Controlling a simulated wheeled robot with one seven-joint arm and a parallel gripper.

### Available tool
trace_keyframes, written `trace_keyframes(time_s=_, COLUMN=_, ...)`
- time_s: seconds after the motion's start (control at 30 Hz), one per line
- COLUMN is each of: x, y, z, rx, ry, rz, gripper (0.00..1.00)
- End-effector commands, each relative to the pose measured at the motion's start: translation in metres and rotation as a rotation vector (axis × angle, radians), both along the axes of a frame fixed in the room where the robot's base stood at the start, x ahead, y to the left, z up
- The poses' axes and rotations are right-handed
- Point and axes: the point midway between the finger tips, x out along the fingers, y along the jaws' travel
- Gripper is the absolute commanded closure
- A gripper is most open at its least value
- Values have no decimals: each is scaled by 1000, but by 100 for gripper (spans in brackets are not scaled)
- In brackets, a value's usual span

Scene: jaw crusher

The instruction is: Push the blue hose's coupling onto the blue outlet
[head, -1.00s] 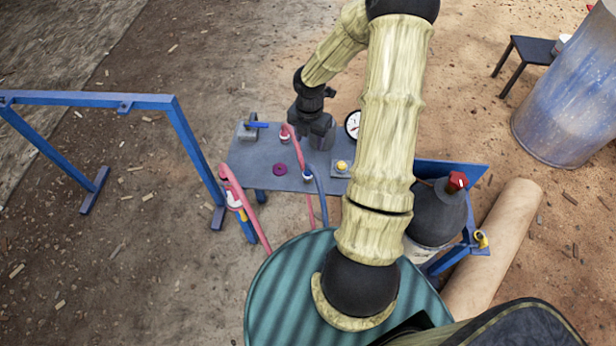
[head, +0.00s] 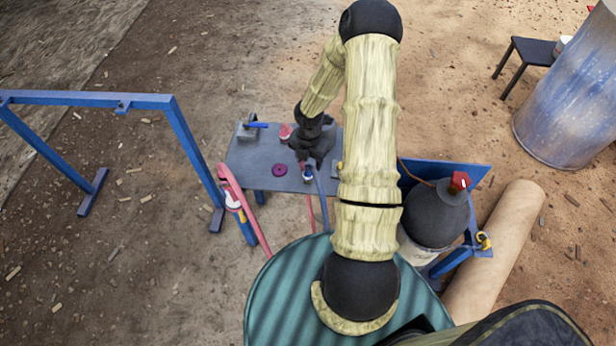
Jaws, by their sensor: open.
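The blue hose (head: 322,195) rises over the near edge of the grey table (head: 248,172). Its coupling (head: 308,174), blue and white, is at the table's near side. My dark gripper (head: 307,160) is open, pointing down right above and behind this coupling. My own wrist hides the fingertips in part, and I cannot tell whether they touch the coupling. I cannot make out the blue outlet for certain; my gripper and arm cover part of the tabletop.
A red fitting (head: 286,132), a purple ring (head: 279,169) and a grey block with a blue handle (head: 250,128) are on the table. A dark tank (head: 437,212) stands at right.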

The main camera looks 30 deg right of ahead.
Motion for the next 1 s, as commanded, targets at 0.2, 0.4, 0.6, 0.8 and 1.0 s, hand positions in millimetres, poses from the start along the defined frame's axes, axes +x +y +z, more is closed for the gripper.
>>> trace_keyframes(time_s=0.2, x=0, y=0, z=-14, rx=0, ry=-1, rz=0, gripper=49)
trace_keyframes(time_s=0.4, x=0, y=0, z=-14, rx=-1, ry=-1, rz=0, gripper=49)
trace_keyframes(time_s=0.6, x=-2, y=2, z=-28, rx=-1, ry=2, rz=2, gripper=49)
trace_keyframes(time_s=0.8, x=-4, y=5, z=-58, rx=-1, ry=3, rz=2, gripper=49)
trace_keyframes(time_s=1.0, x=-3, y=5, z=-66, rx=-2, ry=-1, rz=0, gripper=49)
